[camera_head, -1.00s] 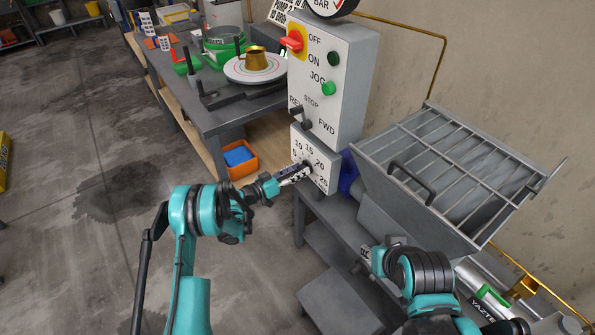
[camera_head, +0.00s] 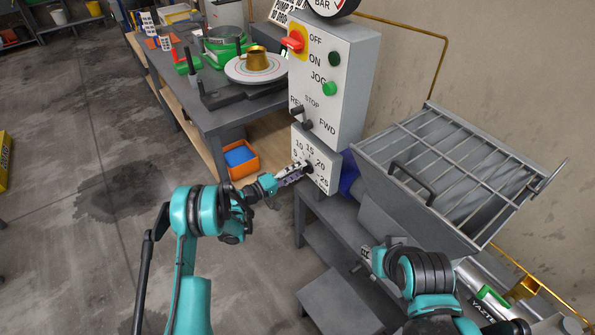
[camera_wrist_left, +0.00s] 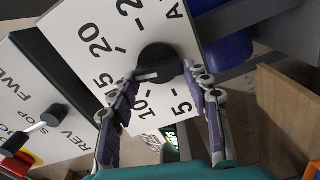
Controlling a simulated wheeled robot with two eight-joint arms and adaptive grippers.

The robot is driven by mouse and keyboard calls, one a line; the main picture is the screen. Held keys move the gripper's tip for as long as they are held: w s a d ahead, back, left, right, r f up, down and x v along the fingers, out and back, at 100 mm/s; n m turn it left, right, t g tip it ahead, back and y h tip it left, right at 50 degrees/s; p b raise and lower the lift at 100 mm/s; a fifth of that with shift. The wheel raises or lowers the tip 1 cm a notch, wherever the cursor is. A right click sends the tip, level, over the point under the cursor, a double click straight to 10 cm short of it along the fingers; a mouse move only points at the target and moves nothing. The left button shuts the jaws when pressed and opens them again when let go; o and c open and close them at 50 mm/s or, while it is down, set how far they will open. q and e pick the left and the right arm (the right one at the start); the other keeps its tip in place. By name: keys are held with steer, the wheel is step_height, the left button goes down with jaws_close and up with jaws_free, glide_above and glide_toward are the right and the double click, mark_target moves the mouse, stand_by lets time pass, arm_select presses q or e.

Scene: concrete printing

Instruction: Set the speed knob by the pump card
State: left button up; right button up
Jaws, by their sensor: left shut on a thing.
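The black speed knob (camera_wrist_left: 162,62) sits on the white dial plate (camera_head: 326,180), which is marked 5, 10, 15, 20 and a partly cut-off higher number. My left gripper (camera_head: 304,171) is at the knob; in the left wrist view its fingers (camera_wrist_left: 166,82) are shut on the knob from both sides. The knob's white pointer line aims roughly at the 10 to 15 side of the scale. A card with black print, probably the pump card (camera_head: 285,12), is cut by the top edge and only partly readable. My right gripper (camera_head: 367,256) is low by the hopper; its jaw state is unclear.
The control box (camera_head: 345,90) above the dial carries a red switch (camera_head: 293,41), green buttons and a REV/STOP/FWD lever (camera_head: 301,115). A grated hopper (camera_head: 440,190) stands to the right. A table with a turntable (camera_head: 240,75) is behind left. Open floor lies left.

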arm_select(q)
steer(key=n, duration=0.5)
steer(key=shift+f+n, duration=0.15)
steer(key=shift+n, duration=0.15)
steer(key=n, duration=0.5)
steer(key=shift+f+n, duration=0.15)
steer(key=shift+n, duration=0.15)
steer(key=o, duration=1.2)
steer(key=shift+c, duration=0.2)
steer(key=v, duration=1.2)
